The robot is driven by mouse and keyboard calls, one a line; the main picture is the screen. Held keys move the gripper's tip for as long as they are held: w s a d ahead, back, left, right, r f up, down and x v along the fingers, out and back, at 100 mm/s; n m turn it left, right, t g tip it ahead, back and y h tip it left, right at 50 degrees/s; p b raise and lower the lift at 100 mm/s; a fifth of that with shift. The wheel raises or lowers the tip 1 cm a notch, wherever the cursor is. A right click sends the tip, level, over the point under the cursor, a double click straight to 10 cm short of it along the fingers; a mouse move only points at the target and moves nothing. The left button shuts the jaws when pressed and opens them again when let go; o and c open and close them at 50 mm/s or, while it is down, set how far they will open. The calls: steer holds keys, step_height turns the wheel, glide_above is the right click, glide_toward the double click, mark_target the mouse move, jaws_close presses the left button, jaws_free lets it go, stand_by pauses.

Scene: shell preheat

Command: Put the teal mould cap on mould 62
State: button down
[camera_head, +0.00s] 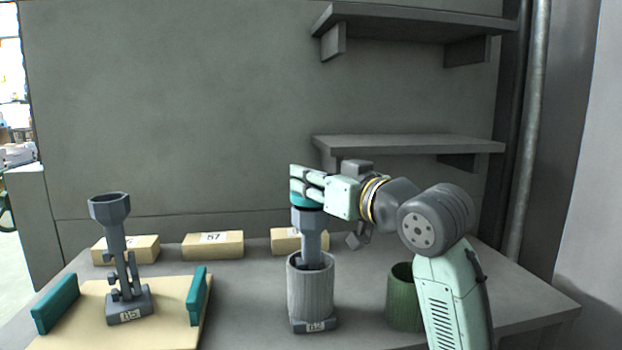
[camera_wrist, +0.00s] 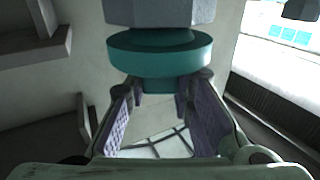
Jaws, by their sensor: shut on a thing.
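Mould 62 (camera_head: 312,245) stands upright on the table, its stem rising through a ribbed grey sleeve (camera_head: 309,290) to an octagonal cup. The label 62 shows on its foot. The teal mould cap (camera_head: 305,202) is at the top of this cup, under my gripper (camera_head: 298,184). In the wrist view, the cap (camera_wrist: 160,52) is a wide disc against the grey cup (camera_wrist: 160,12), with no clear gap. My gripper (camera_wrist: 163,86) is shut on the cap's narrower teal knob. How deeply the cap sits in the cup is hidden.
Mould 65 (camera_head: 113,240) stands at left on a tan board (camera_head: 175,322) between teal side blocks (camera_head: 56,303). Tan label blocks (camera_head: 213,245) line the back. A green cup (camera_head: 402,298) stands right of mould 62, close to my arm. Two shelves (camera_head: 410,145) are above.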

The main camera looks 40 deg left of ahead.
steer(key=shift+f+b, duration=0.35)
steer(key=shift+f, duration=0.2)
steer(key=c, duration=1.7)
jaws_free()
steer(key=v, duration=1.1)
